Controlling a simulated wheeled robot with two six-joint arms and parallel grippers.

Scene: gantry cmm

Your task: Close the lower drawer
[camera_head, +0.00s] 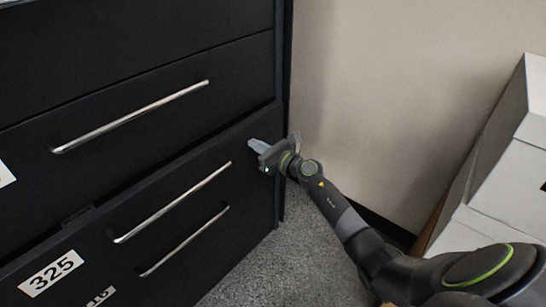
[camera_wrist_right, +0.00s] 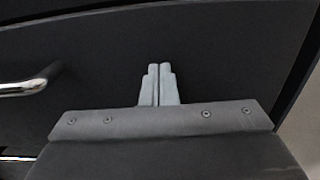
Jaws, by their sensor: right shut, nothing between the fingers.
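A black cabinet has a drawer labelled 325 (camera_head: 240,150) whose front stands a little proud of the cabinet, with a dark gap along its top edge. It carries a silver bar handle (camera_head: 172,203), whose end also shows at left in the right wrist view (camera_wrist_right: 28,88). My right gripper (camera_head: 254,145) is shut and empty, its fingertips at the upper right of this drawer front, right of the handle. In the right wrist view the two grey fingers (camera_wrist_right: 158,72) lie together, pointing at the black front; contact cannot be told. My left gripper is not in view.
An upper drawer (camera_head: 180,68) with a long silver handle (camera_head: 130,117) sits flush above. Another handle (camera_head: 185,240) and a partly cut-off label (camera_head: 100,297) show lower down. White boxes (camera_head: 500,165) stand at right. Grey carpet (camera_head: 285,265) lies clear beside the cabinet.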

